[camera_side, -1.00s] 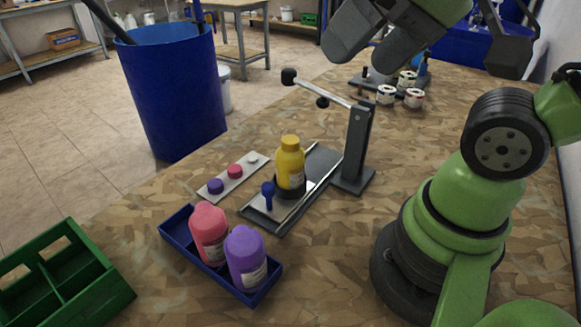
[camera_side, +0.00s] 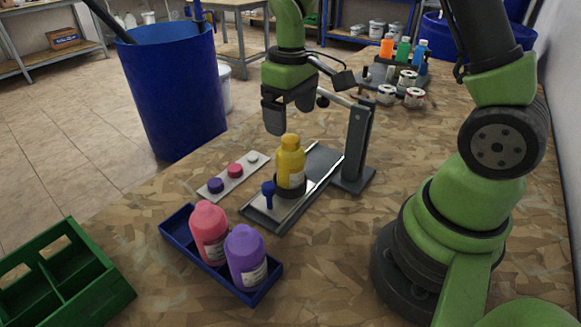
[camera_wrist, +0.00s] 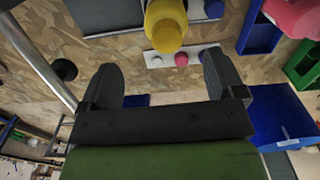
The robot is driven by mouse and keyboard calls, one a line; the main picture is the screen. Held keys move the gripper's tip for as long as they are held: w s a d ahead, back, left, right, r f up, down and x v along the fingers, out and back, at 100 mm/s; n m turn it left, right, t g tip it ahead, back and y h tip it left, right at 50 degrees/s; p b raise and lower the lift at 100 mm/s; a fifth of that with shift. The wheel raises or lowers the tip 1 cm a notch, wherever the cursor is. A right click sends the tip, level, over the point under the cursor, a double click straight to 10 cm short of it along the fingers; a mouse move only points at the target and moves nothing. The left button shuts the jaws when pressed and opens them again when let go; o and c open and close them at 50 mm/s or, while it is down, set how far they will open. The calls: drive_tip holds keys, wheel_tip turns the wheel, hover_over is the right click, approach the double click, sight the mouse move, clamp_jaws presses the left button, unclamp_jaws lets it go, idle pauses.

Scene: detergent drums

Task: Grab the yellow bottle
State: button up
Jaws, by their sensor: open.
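The yellow bottle (camera_side: 290,163) stands upright in a dark round holder on a grey metal fixture (camera_side: 262,214) in the side view. Its top also shows in the wrist view (camera_wrist: 165,25), above and between the two fingers. My gripper (camera_side: 278,122) hangs just above and behind the bottle, fingers pointing down. In the wrist view my gripper (camera_wrist: 160,80) has its fingers spread apart with nothing between them. The bottle is apart from the fingers.
A clamp post with a lever (camera_side: 357,140) stands close right of the bottle. A blue tray (camera_side: 180,226) holds a pink bottle (camera_side: 208,232) and a purple bottle (camera_side: 245,258). A strip with caps (camera_side: 234,172) lies left. A green crate (camera_side: 65,280) sits front left.

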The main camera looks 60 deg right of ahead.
sight(291, 136)
wheel_tip(291, 136, down, 3)
drive_tip(key=shift+f, duration=0.1)
drive_tip(key=f, duration=0.3)
drive_tip(key=a+f, duration=0.1)
drive_tip(key=f, duration=0.1)
drive_tip(key=shift+s+f, duration=0.1)
drive_tip(key=shift+s, duration=0.15)
